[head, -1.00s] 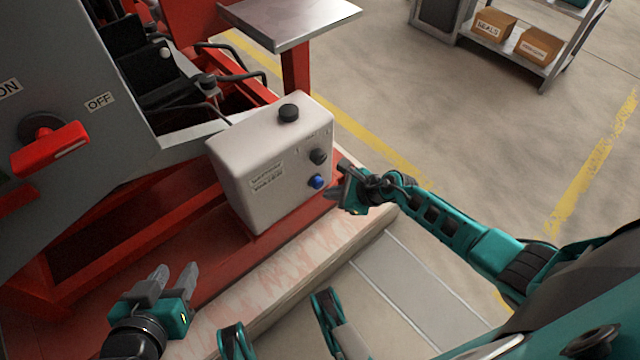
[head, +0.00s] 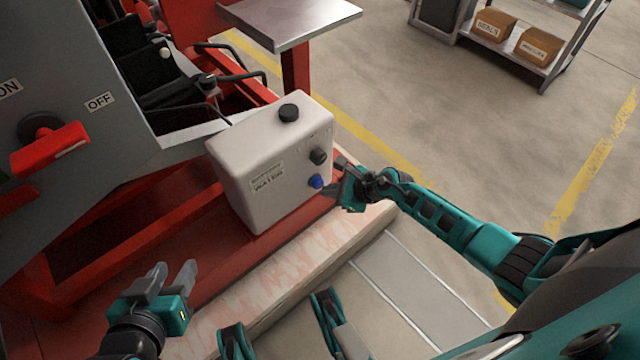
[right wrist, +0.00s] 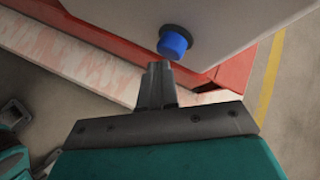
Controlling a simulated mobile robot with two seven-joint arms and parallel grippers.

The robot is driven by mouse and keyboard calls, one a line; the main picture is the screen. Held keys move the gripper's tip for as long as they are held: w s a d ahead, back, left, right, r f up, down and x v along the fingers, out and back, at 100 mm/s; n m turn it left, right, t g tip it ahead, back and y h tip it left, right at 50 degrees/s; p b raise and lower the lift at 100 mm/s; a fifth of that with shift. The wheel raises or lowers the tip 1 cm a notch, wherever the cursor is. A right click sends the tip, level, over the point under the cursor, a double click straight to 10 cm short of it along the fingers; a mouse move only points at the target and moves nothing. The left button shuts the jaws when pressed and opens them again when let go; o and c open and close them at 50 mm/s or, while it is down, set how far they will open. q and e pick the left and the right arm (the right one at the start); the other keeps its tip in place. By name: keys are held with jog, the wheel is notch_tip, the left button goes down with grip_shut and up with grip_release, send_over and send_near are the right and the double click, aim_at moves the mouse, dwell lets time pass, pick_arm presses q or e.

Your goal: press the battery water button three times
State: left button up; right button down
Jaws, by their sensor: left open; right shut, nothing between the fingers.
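The white battery water box (head: 262,160) sits on the red base, with a label on its front. Its blue button (head: 316,181) is low on the right part of the front, below a black knob (head: 318,156). My right gripper (head: 334,190) is shut and empty, its tips just right of the blue button. In the right wrist view the blue button (right wrist: 174,42) is just beyond the shut fingertips (right wrist: 159,66); a small gap seems to show between them. My left gripper (head: 172,277) is open and empty at the lower left, away from the box.
A red handle (head: 50,150) on a grey panel with ON and OFF labels is at the left. A metal table (head: 288,20) stands behind the box. A shelf with cardboard boxes (head: 540,46) is at the back right. Floor at the right is clear.

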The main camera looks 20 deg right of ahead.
jog(key=shift+w+a, duration=0.15)
jog(key=shift+w, duration=0.15)
dwell(0.5)
jog(key=shift+w+a, duration=0.15)
jog(key=shift+w, duration=0.35)
dwell(0.5)
jog(key=shift+s, duration=0.1)
jog(key=shift+s+d+p, duration=0.2)
jog(key=shift+s+p, duration=0.05)
jog(key=shift+s, duration=0.3)
jog(key=shift+s+d+p, duration=0.2)
jog(key=shift+s, duration=0.35)
jog(key=s, duration=0.1)
jog(key=s+d, duration=0.1)
jog(key=s, duration=0.1)
jog(key=s+p, duration=0.1)
jog(key=shift+s+d, duration=0.35)
dwell(0.8)
